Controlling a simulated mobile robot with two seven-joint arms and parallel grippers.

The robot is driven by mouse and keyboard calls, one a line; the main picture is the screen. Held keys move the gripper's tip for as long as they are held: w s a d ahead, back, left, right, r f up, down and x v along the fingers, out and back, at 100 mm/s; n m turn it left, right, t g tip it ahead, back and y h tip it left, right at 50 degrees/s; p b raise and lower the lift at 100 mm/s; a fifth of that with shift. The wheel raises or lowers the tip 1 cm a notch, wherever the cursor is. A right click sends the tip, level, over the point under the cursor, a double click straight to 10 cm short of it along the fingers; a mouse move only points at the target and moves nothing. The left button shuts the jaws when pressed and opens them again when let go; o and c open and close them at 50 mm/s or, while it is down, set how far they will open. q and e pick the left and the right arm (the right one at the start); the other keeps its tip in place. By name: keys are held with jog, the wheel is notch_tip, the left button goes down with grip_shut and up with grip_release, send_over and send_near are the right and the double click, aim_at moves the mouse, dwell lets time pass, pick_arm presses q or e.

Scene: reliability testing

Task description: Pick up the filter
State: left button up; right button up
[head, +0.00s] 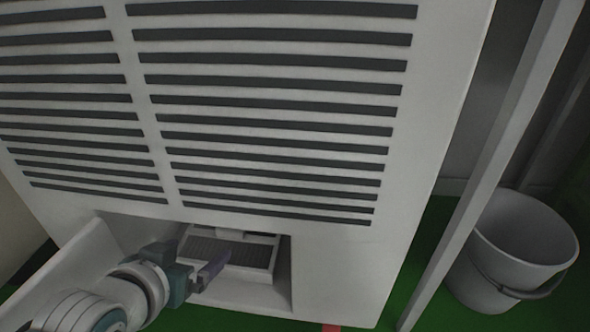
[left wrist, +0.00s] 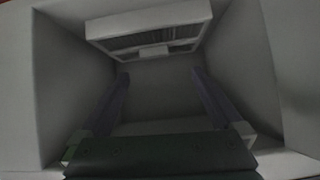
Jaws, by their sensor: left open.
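The filter (head: 236,253), a pale frame around a dark ribbed panel, sits inside the low opening at the bottom of the large white slatted cabinet (head: 330,262). In the left wrist view the filter (left wrist: 150,32) is at the top centre, deep in the recess, with a small light tab at the middle of its near edge. My left gripper (head: 207,262) is at the opening, in front of the filter and partly covering it. In the left wrist view its two fingers (left wrist: 160,78) are spread apart with nothing between them, short of the filter. My right gripper is not in view.
The recess walls (left wrist: 75,75) stand close on both sides of my left gripper. A white flap or panel (head: 75,262) stands out at the opening's left. A grey bucket (head: 510,255) and a slanted pale post (head: 490,170) are at the right on green floor.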

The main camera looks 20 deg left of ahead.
aim_at(229, 231)
pick_arm(q)
jog(key=shift+n+t, duration=0.4)
jog(key=shift+t, duration=0.3)
jog(key=b+x, duration=0.2)
jog(key=x, duration=0.1)
jog(key=d+b+x, duration=0.1)
jog(key=x, duration=0.1)
jog(key=shift+a+f+b, duration=0.1)
jog(key=shift+f+b, duration=0.3)
jog(key=shift+w+a+f+b, duration=0.15)
jog(key=shift+w+b, duration=0.2)
jog(key=shift+w, duration=0.2)
jog(key=b+x, duration=0.4)
jog(key=shift+s+d+f+b, duration=0.15)
jog(key=shift+d+f+b, duration=0.1)
jog(key=shift+b, duration=0.15)
jog(key=shift+w+a+b, duration=0.15)
jog(key=shift+w+b, duration=0.15)
jog(key=shift+w, duration=0.2)
jog(key=shift+c, duration=0.2)
